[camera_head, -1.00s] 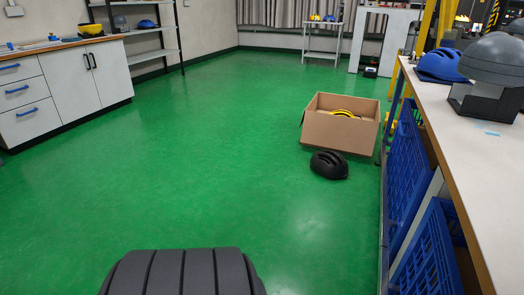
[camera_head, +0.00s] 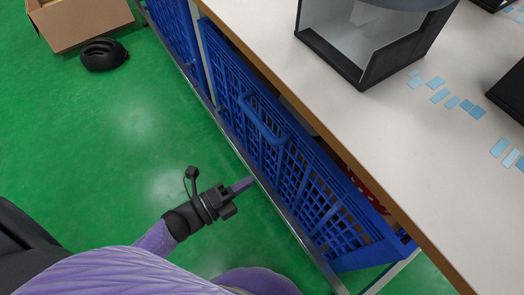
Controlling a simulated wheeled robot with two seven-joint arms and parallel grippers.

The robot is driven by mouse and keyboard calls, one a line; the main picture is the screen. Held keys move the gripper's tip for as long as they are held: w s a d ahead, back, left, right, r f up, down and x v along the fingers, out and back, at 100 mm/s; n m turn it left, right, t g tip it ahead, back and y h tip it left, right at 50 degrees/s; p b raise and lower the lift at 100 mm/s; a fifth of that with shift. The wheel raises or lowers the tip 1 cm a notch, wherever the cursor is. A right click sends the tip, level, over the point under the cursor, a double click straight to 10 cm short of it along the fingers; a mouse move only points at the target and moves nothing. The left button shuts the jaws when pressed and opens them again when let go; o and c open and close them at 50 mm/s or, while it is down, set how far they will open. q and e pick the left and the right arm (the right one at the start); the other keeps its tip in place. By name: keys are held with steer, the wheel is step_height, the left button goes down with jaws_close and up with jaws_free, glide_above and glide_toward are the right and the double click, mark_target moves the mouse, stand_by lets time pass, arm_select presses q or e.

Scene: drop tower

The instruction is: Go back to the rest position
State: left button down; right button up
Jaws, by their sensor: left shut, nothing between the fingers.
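My left gripper (camera_head: 241,185) is shut with nothing in it. It is at the end of my purple arm, low in the picture, over the green floor and close to the blue crates under the bench. I cannot tell whether its tip touches the crate side or rail. My right gripper is not in view.
A white bench (camera_head: 350,125) with a wooden edge fills the right, bearing a dark box-shaped stand (camera_head: 345,58) and several light-blue slips (camera_head: 440,96). Blue crates (camera_head: 265,125) sit below. A black helmet (camera_head: 103,54) and cardboard box (camera_head: 80,22) lie upper left.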

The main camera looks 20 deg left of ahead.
arm_select(q)
steer(key=s+a+f+n+g+y, duration=0.3)
steer(key=s+f+n+g+y, duration=0.15)
steer(key=s+f+n, duration=0.45)
steer(key=s+a+f+n+g+y, duration=0.4)
steer(key=s+f+n+y, duration=0.15)
steer(key=s+f, duration=0.5)
steer(key=s+f+n+g+y, duration=0.15)
steer(key=s+n+g, duration=0.75)
steer(key=s, duration=1.4)
steer(key=w+r+t+p, duration=0.1)
steer(key=w+r+p, duration=0.2)
steer(key=r+p, duration=0.7)
steer(key=w+r+m+t+p, duration=0.1)
steer(key=w+r+p, duration=0.3)
steer(key=r+p, duration=0.6)
steer(key=shift+w+a+r+h+p, duration=0.15)
steer(key=shift+a+r+h+p, duration=0.15)
steer(key=shift+p, duration=0.95)
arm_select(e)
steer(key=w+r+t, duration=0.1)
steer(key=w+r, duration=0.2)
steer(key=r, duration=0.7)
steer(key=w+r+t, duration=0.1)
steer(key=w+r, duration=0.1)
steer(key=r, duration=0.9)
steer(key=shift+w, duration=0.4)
arm_select(q)
steer(key=shift+m, duration=0.25)
